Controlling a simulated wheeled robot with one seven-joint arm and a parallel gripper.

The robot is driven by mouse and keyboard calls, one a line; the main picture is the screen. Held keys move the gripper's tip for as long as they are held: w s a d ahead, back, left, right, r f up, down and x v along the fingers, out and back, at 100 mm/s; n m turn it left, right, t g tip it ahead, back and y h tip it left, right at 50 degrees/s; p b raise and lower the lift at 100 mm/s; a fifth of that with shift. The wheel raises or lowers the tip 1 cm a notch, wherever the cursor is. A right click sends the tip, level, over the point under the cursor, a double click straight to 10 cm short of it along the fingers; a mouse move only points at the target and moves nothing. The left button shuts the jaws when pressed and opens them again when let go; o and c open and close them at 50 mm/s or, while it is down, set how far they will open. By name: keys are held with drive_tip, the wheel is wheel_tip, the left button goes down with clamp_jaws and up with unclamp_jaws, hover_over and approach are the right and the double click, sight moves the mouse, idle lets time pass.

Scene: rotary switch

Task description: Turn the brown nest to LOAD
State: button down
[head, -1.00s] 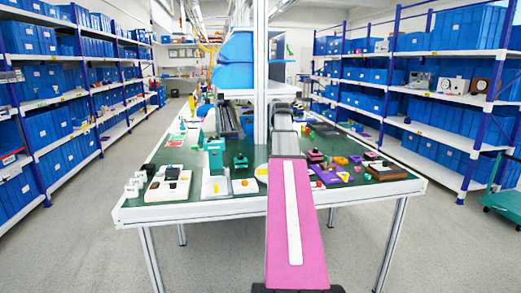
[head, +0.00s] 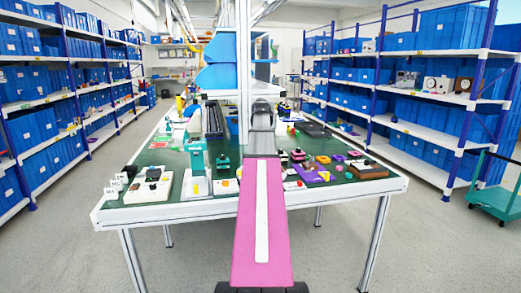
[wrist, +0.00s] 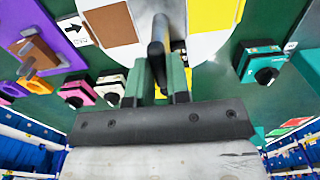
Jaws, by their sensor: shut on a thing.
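In the wrist view, a round white plate (wrist: 193,44) carries a brown square patch (wrist: 109,25) and a yellow patch (wrist: 215,14). The brown patch lies left of the black handle (wrist: 158,32) and the yellow patch right of it. My gripper (wrist: 160,82), with green fingers, is shut on this handle, one finger on each side. A small white label with a black arrow (wrist: 71,27) stands beside the plate on the left, near the brown patch. Its lettering is too small to read. In the head view my arm hides the gripper and the plate.
In the wrist view, a pink knob unit (wrist: 77,92), a white knob unit (wrist: 110,88) and a teal knob unit (wrist: 262,65) stand close by. A purple board (wrist: 42,20) is at upper left. In the head view, the table (head: 160,211) holds many fixtures; shelves line both sides.

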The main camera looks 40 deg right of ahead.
drive_tip(key=c, duration=1.1)
unclamp_jaws()
wheel_tip(320, 180, up, 11)
drive_tip(key=shift+f, duration=0.1)
